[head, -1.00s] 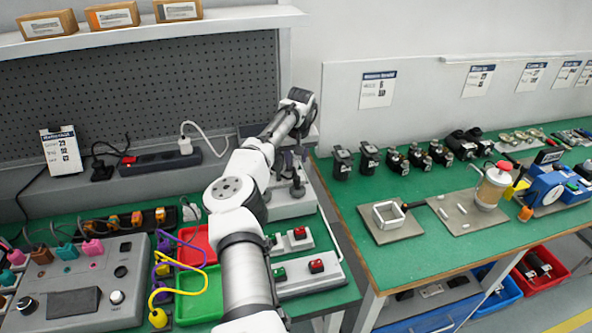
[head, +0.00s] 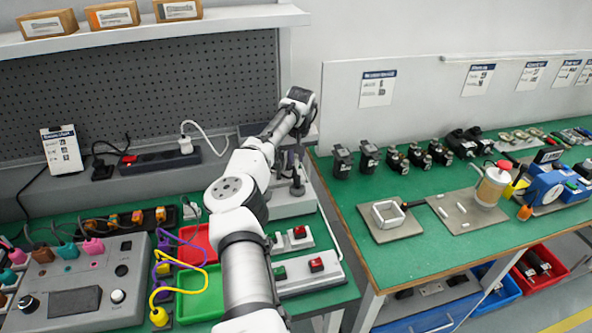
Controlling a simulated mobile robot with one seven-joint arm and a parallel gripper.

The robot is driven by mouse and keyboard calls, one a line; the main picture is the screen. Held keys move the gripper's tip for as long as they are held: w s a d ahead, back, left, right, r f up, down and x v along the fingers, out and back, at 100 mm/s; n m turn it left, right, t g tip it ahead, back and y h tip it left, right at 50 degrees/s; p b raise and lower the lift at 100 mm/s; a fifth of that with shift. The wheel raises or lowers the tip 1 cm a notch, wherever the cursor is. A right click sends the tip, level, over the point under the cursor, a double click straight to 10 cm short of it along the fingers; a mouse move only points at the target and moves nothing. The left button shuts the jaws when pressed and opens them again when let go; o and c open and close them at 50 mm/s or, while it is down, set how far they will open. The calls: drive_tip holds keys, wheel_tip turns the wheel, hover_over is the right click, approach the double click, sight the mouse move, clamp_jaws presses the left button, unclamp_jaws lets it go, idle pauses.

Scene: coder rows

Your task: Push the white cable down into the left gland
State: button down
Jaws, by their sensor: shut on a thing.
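My arm reaches across the left bench to its back right. My gripper (head: 290,156) points down below the wrist, over a light grey housing (head: 292,205), and is partly hidden by my own arm. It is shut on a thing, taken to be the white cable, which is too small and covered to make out. A dark upright gland (head: 297,187) shows on top of the housing. The left gland is not clearly visible behind my arm and gripper. I cannot tell how deep the cable sits.
A red tray (head: 200,240) and a green tray (head: 205,296) lie left of my forearm, with a yellow lead across them. A grey panel box (head: 75,290) stands at left. A power strip (head: 160,162) lies behind. A second bench with parts stands right, across a gap.

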drive_tip(key=shift+r+p, duration=0.3)
drive_tip(key=shift+r, duration=0.1)
idle(0.3)
wheel_tip(320, 180, up, 5)
drive_tip(key=p, duration=0.4)
drive_tip(key=shift+r, duration=1.45)
drive_tip(key=s+a+r+b, duration=0.1)
drive_tip(key=s+a+b, duration=0.2)
drive_tip(key=s+a, duration=0.6)
drive_tip(key=s, duration=0.4)
drive_tip(key=shift+r, duration=0.2)
drive_tip(key=shift+p, duration=0.4)
